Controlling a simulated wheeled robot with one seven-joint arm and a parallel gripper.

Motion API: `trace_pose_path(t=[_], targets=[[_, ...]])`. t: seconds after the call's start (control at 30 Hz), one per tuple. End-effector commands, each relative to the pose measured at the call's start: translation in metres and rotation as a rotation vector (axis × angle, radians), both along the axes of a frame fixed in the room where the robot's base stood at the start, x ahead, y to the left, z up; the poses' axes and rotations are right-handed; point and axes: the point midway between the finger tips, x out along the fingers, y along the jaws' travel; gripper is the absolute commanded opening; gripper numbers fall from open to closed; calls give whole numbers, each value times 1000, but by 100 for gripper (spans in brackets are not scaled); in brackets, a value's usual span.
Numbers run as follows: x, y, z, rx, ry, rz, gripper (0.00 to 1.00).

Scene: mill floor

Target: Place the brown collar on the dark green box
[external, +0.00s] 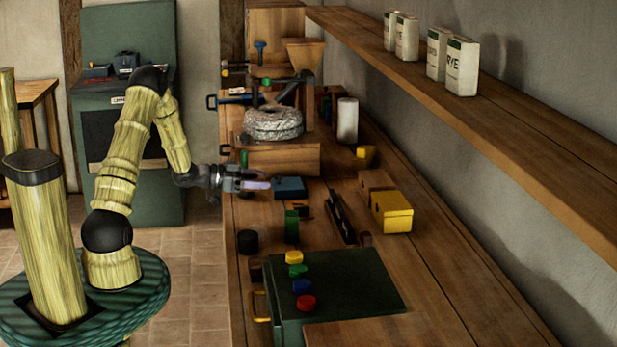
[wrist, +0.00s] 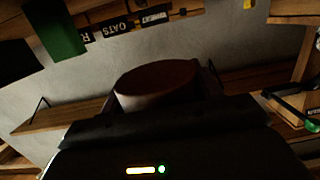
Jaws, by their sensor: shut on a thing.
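My gripper (external: 262,184) is shut on the brown collar (wrist: 156,82), which shows in the wrist view as a dull brown round piece between the jaws. In the external view the collar cannot be made out; a pale lavender patch shows at the jaws. The gripper is above the near-left part of the bench, just left of a blue box (external: 290,188). A small dark green block (external: 291,226) stands upright in front of it. A larger dark green box (external: 360,283) with several coloured caps on top is nearer the camera. I cannot tell which the task names.
A black cylinder (external: 248,242) stands near the bench's left edge. A yellow box (external: 393,211) and a dark rack (external: 340,216) are to the right. A millstone (external: 272,123) is behind. A wall shelf (external: 450,100) with white bags overhangs the right side.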

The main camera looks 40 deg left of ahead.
Motion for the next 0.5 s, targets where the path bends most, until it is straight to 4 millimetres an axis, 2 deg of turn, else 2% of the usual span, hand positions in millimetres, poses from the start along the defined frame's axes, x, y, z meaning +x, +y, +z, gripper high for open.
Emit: trace_pose_path(t=[0.2,0.5], targets=[[11,-20,15,0,2,113,36],[18,-33,18,1,4,328,36]])
